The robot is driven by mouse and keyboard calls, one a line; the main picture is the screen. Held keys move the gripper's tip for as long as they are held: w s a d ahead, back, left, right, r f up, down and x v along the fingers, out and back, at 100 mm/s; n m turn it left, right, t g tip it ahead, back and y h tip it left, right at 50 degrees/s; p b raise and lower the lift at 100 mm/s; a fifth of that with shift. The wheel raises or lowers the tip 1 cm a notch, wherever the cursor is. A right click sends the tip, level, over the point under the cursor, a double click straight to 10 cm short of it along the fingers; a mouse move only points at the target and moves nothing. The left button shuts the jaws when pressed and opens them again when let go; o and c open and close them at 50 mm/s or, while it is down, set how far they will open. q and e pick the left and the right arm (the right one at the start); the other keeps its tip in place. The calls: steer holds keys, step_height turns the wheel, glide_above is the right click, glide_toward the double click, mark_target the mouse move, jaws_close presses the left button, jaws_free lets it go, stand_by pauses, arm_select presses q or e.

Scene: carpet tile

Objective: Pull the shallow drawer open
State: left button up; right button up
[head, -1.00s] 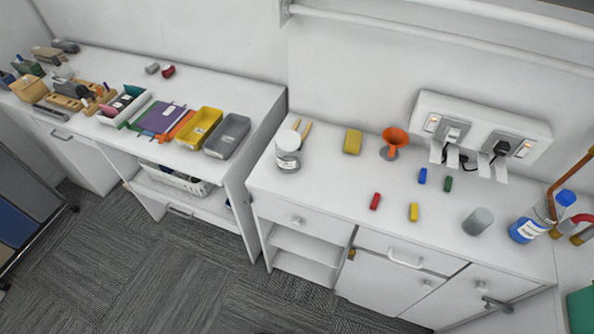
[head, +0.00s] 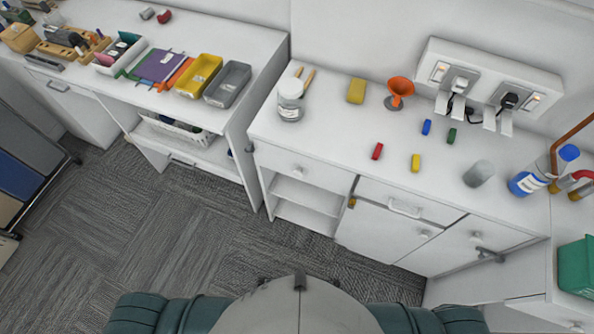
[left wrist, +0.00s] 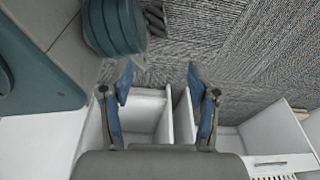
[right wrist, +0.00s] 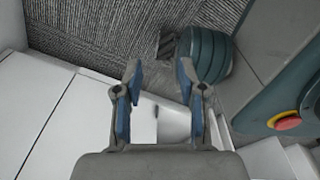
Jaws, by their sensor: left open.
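Two drawer fronts show in the head view under the right-hand white counter (head: 330,140). One has a round knob and a plain white front (head: 325,178). The other is a shallow front (head: 440,211) with a bar handle (head: 405,209), above a cupboard door. Both look closed. My left gripper (left wrist: 160,72) is open and empty in the left wrist view, above the carpet and an open shelf unit. My right gripper (right wrist: 158,68) is open and empty in the right wrist view, near white cabinet surfaces. Neither gripper shows in the head view, and neither touches a handle.
An open shelf (head: 300,195) sits below the knob drawer. A jar (head: 290,98), an orange funnel (head: 399,92), a grey cup (head: 479,173) and small coloured blocks stand on the counter. A green box (head: 577,267) is at the right. Carpet (head: 150,240) in front is clear.

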mark_target(297, 175)
arm_select(q)
steer(key=w+d+r+t+h, duration=0.1)
steer(key=w+d+r+t, duration=0.2)
steer(key=w+r, duration=0.25)
steer(key=w+d+r+t+h+b, duration=0.1)
steer(key=w+d+r+t, duration=0.15)
steer(key=w+r, duration=0.35)
steer(key=w+d+r+t, duration=0.2)
steer(key=w+d+r, duration=0.15)
steer(key=w, duration=0.35)
steer(key=w+d+r+m+t+h+b, duration=0.1)
steer(key=w+d+r+t+h, duration=0.2)
steer(key=r, duration=1)
steer(key=w+d+r+t+h, duration=0.1)
steer(key=w+d+r+t, duration=0.2)
steer(key=r, duration=1)
steer(key=shift+t, duration=0.65)
steer(key=x, duration=1)
steer(key=a+x, duration=0.1)
steer(key=x, duration=0.5)
steer(key=shift+w+b, duration=0.25)
steer(key=shift+b, duration=0.05)
steer(key=shift+w+d, duration=0.3)
steer(key=shift+w, duration=0.35)
arm_select(e)
steer(key=w+a+r, duration=0.1)
steer(key=w+r, duration=0.2)
steer(key=w, duration=0.4)
steer(key=shift+a, duration=0.2)
steer(key=shift+w, duration=0.1)
